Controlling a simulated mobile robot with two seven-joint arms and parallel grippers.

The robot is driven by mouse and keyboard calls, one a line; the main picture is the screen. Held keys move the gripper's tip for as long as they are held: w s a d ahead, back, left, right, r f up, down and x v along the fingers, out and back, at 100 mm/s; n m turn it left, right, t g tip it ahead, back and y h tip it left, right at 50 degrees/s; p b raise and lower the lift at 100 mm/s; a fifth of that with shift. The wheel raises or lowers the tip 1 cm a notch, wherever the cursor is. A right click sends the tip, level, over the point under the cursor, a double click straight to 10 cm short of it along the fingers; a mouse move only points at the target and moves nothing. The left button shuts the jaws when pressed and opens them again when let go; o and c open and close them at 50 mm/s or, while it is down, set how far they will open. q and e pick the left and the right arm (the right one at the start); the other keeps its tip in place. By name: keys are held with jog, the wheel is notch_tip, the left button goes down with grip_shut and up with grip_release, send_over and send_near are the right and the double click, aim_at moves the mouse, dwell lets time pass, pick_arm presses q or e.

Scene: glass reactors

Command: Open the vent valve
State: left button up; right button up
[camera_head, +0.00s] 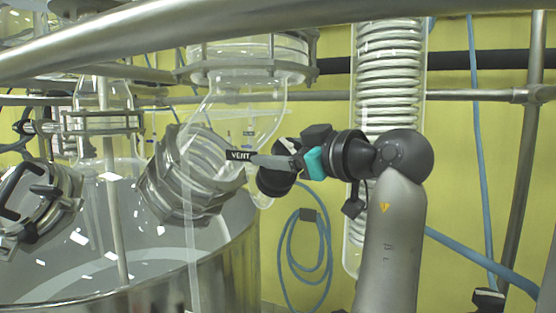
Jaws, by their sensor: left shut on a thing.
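A black label reading VENT (239,156) sits in front of the glass tube at the centre, beside a metal-clamped glass port. My left gripper (262,164) reaches in from the right, its pale tapered fingertip close to the label. It is shut on a small part at the vent valve. A dark rounded piece (275,182) shows just below the fingers; I cannot tell if it is the valve's handle. The fingers hide most of the valve, and how far it is turned cannot be told. My right gripper is not in view.
A clamped port (180,178) stands left of the label, over a large steel vessel (225,270). A coiled glass condenser (388,75) rises behind my arm. A thick metal rail (170,32) crosses the top. Blue hoses (325,240) hang by the yellow wall.

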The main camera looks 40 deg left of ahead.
pick_arm(q)
jog(key=shift+s+n+g, duration=0.1)
jog(key=shift+n+g, duration=0.5)
jog(key=shift+n, duration=0.2)
jog(key=o, duration=1.4)
jog(key=shift+d, duration=0.1)
jog(key=shift+s+d+r+b, duration=0.15)
jog(key=shift+d+b, duration=0.25)
jog(key=shift+d, duration=0.8)
jog(key=shift+w+d+r+b, duration=0.1)
jog(key=shift+d+b, duration=0.3)
jog(key=shift+d, duration=0.85)
jog(key=shift+s+d+r+b, duration=0.15)
jog(key=shift+d+b, duration=0.25)
jog(key=shift+d, duration=0.8)
jog(key=shift+w+a, duration=0.1)
